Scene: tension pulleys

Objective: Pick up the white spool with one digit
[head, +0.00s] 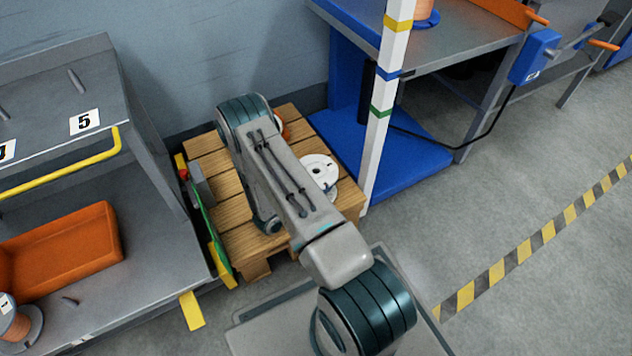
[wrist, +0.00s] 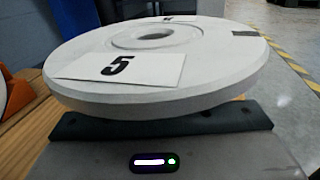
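A white spool (head: 318,170) stands on the wooden pallet (head: 245,240), just right of my arm in the head view. In the wrist view the white spool (wrist: 210,70) fills the upper middle. Its round flange carries a label with a single black 5, and a dark patch shows at its right rim. A second small label at its far side is too small to read. My gripper (wrist: 160,122) shows in the wrist view as a dark edge right below the near rim. Its fingertips are hidden, so I cannot tell whether it grips the spool. My arm hides it in the head view.
A white post (head: 385,110) with coloured bands stands right of the pallet. An orange item (head: 284,130) sits behind my arm. Open floor (head: 530,150) lies to the right.

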